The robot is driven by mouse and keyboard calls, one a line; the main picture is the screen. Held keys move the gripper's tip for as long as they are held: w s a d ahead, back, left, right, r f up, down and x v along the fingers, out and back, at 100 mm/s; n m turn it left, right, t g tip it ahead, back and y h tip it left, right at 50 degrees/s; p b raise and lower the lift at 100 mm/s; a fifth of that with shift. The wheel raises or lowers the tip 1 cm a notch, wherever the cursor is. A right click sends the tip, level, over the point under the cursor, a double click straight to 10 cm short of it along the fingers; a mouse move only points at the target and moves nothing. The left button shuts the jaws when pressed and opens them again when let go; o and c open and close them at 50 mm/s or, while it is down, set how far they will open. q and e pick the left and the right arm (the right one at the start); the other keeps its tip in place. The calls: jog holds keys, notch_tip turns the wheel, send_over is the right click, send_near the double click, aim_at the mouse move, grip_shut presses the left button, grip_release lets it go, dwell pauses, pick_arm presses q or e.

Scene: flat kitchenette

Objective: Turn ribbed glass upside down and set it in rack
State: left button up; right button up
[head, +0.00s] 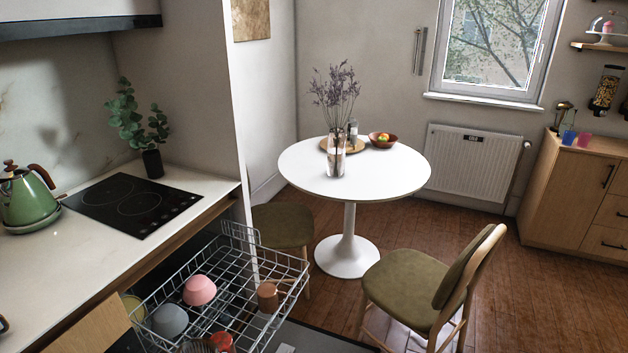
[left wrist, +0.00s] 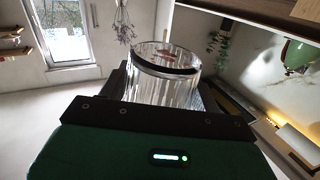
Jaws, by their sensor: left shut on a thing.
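In the left wrist view, my left gripper (left wrist: 165,92) is shut on the clear ribbed glass (left wrist: 165,80). The room hangs upside down in this view, so my wrist is rolled over. The glass's round end points toward the top of the picture; I cannot tell surely whether it is the mouth or base. The wire rack (head: 306,268) is pulled out at the bottom of the head view. It holds a pink bowl (head: 199,290), a grey bowl (head: 170,320), a copper cup (head: 267,297) and a red cup (head: 221,342). Neither gripper is recognisable in the head view.
A counter (head: 60,250) with a green kettle (head: 28,197), black hob (head: 133,203) and plant (head: 152,160) is at left. A chair (head: 425,285) and round table (head: 355,180) stand beyond the rack. The rack's far part has bare wires.

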pick_arm(q)
jog(key=m+p, duration=0.1)
jog(key=m, duration=0.2)
jog(key=shift+r, duration=0.2)
jog(key=m+p, duration=0.1)
jog(key=m, duration=0.3)
jog(key=shift+p, duration=0.35)
jog(key=shift+f+m, duration=0.15)
jog(key=shift+m, duration=0.55)
jog(key=shift+m+p, duration=0.55)
jog(key=shift+m, duration=0.55)
jog(key=m+p, duration=0.1)
jog(key=m, duration=0.2)
jog(key=m+p, duration=0.1)
jog(key=m, duration=0.2)
jog(key=shift+m, duration=0.4)
